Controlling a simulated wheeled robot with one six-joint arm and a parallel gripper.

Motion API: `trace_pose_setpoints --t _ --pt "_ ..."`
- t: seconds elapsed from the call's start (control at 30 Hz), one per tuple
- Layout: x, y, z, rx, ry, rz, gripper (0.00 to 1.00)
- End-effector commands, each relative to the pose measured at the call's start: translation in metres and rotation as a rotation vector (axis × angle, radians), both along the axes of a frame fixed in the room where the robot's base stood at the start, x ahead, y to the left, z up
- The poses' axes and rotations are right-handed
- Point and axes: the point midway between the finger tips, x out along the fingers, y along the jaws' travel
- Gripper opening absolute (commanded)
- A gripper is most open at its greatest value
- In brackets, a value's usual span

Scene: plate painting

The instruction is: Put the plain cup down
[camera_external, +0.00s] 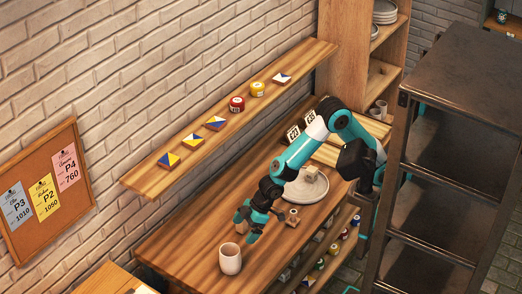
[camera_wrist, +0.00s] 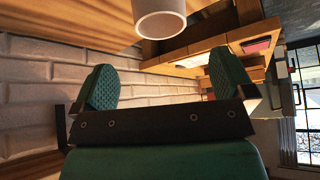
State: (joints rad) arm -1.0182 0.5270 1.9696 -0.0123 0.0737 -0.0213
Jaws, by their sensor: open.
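The plain cup (camera_external: 230,259) is pale and unpainted, and stands upright on the wooden workbench (camera_external: 190,250) near its front left end. In the wrist view the cup (camera_wrist: 160,22) shows at the top middle, beyond the fingertips and apart from them. My gripper (camera_external: 246,224) is just above and to the right of the cup in the external view. Its two teal fingers are spread with nothing between them, as the wrist view of my gripper (camera_wrist: 165,88) also shows.
A round plate (camera_external: 300,195) with a small block (camera_external: 312,174) on it lies farther back on the bench. A small wooden stamp-like block (camera_external: 292,216) is nearer. A wall shelf (camera_external: 215,138) holds tiles and paint pots. A dark metal rack (camera_external: 440,150) stands at right.

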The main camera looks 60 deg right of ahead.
Motion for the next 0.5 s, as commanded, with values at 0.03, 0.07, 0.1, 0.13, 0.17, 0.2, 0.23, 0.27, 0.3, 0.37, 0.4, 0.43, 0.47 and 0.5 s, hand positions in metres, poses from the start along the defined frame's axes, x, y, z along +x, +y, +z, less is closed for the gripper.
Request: trace_pose_setpoints --t 0.03,0.07,0.1,0.13,0.17,0.2,0.23,0.27,0.3,0.37,0.4,0.43,0.47,0.5 --pt "-0.001 -0.002 0.003 0.001 -0.001 0.0 1.0" --pt "-0.002 -0.003 0.005 0.001 -0.001 0.0 1.0" --pt "-0.002 -0.004 0.006 0.001 -0.001 0.0 1.0" --pt "-0.002 -0.004 0.007 0.001 -0.001 0.0 1.0" --pt "-0.002 -0.004 0.007 0.0 0.0 0.0 1.0" --pt "-0.003 -0.005 0.008 0.0 0.0 0.0 1.0" --pt "-0.003 -0.005 0.008 0.0 0.0 0.0 1.0" --pt "-0.003 -0.005 0.008 0.0 0.0 0.0 1.0" --pt "-0.003 -0.005 0.008 0.0 0.0 0.0 1.0" --pt "-0.002 -0.006 0.009 0.0 0.002 -0.003 1.0" --pt "0.0 -0.01 0.012 -0.001 0.006 -0.01 1.0" --pt "0.002 -0.017 0.015 -0.003 0.015 -0.019 1.0" --pt "0.004 -0.025 0.019 -0.005 0.027 -0.031 1.0" --pt "0.008 -0.042 0.028 -0.01 0.049 -0.054 1.0"
